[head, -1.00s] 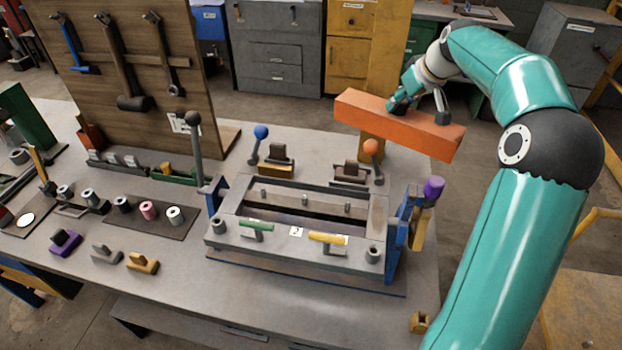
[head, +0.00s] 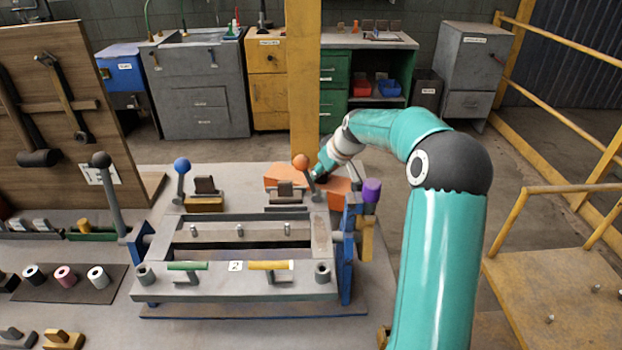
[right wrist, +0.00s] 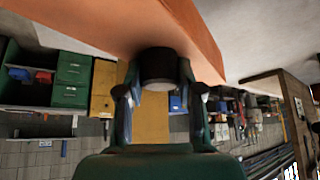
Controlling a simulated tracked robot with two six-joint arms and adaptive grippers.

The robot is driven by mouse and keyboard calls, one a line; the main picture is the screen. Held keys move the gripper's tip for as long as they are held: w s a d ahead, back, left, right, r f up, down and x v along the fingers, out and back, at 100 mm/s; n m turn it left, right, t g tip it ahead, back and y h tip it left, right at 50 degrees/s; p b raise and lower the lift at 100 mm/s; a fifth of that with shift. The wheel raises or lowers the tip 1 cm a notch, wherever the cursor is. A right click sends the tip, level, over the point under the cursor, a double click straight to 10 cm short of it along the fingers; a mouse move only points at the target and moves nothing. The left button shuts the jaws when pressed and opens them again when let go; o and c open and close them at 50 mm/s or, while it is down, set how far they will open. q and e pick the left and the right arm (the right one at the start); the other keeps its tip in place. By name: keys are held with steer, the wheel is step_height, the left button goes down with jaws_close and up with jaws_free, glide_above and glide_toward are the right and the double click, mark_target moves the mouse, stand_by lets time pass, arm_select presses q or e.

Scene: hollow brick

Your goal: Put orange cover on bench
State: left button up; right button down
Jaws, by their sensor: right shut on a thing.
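The orange cover (head: 286,171) is a long orange block at the back right of the bench (head: 235,172), behind the clamping fixture. Its middle is partly hidden by a clamp and the orange-knobbed lever. I cannot tell whether it touches the bench top. My right gripper (head: 322,176) is at the cover's top, partly hidden in the head view. In the right wrist view, the fingers of the right gripper (right wrist: 160,98) are shut about a dark round handle (right wrist: 157,68) on the cover (right wrist: 120,22). My left gripper is not in view.
The grey fixture (head: 235,283) with blue side posts stands in front of the cover. Levers with a blue knob (head: 182,165) and an orange knob (head: 302,162) rise behind it. A purple-topped handle (head: 371,190) is at its right. A yellow post (head: 303,80) stands behind the bench.

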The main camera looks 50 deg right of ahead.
mark_target(328, 186)
step_height(328, 186, down, 3)
steer(key=shift+r, duration=0.1)
steer(key=w+p, duration=0.1)
steer(key=w, duration=0.1)
steer(key=w+d+p, duration=0.1)
steer(key=w, duration=0.1)
steer(key=shift+w+d+p, duration=0.15)
steer(key=shift+p, duration=0.2)
steer(key=shift+s+f, duration=0.2)
steer(key=shift+f, duration=0.5)
steer(key=c, duration=0.7)
jaws_free()
steer(key=shift+c, duration=0.2)
steer(key=b+v, duration=0.2)
steer(key=v, duration=1)
